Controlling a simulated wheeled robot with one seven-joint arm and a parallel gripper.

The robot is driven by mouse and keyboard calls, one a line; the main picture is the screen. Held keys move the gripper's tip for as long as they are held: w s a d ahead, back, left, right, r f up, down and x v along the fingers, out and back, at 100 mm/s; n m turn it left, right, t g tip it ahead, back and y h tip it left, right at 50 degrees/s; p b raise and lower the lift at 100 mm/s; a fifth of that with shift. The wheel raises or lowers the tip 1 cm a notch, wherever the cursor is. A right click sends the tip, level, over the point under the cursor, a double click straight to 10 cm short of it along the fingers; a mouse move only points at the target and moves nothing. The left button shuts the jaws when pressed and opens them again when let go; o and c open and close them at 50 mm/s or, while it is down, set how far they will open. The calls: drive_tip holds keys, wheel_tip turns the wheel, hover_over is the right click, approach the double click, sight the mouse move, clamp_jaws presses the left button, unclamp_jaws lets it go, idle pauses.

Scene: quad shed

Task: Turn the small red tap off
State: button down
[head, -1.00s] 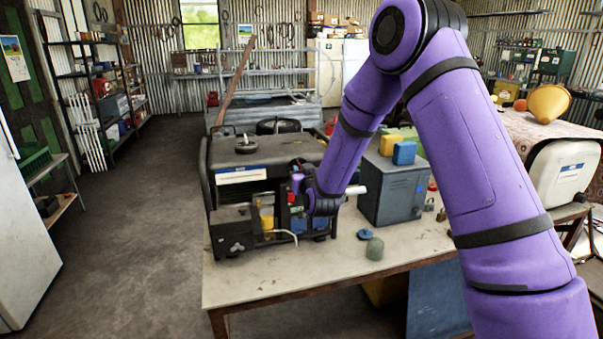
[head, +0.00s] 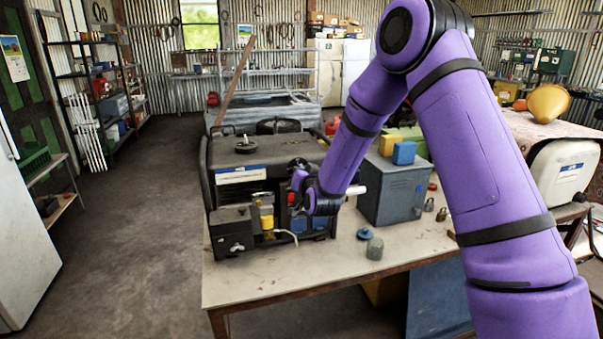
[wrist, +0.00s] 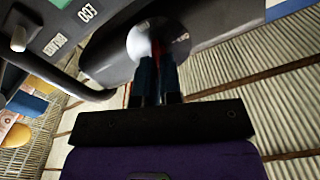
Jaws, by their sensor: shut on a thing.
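The black generator (head: 257,157) stands on the workbench, its front panel facing me. My gripper (wrist: 157,64) is at that panel, its two dark blue fingers nearly together. A small red piece, the red tap (wrist: 182,46), shows at the fingertips in the wrist view, in front of a round, shiny silver part (wrist: 140,40). The fingers are shut on the tap and cover most of it. In the head view my wrist hides the fingertips and the tap, so the tap's angle cannot be told.
A grey metal box (head: 395,190) stands right of my wrist, with yellow and blue blocks on top. A blue cap (head: 364,234) and a grey-green knob-like piece (head: 375,249) lie on the workbench (head: 290,280). The bench front is mostly clear.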

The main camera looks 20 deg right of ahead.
drive_tip(key=m, duration=1.3)
drive_tip(key=shift+d+f+m, duration=0.15)
drive_tip(key=shift+d+m, duration=0.05)
drive_tip(key=shift+m, duration=0.1)
idle(0.4)
drive_tip(key=c, duration=1.3)
unclamp_jaws()
drive_tip(key=s, duration=1)
drive_tip(key=shift+s, duration=0.4)
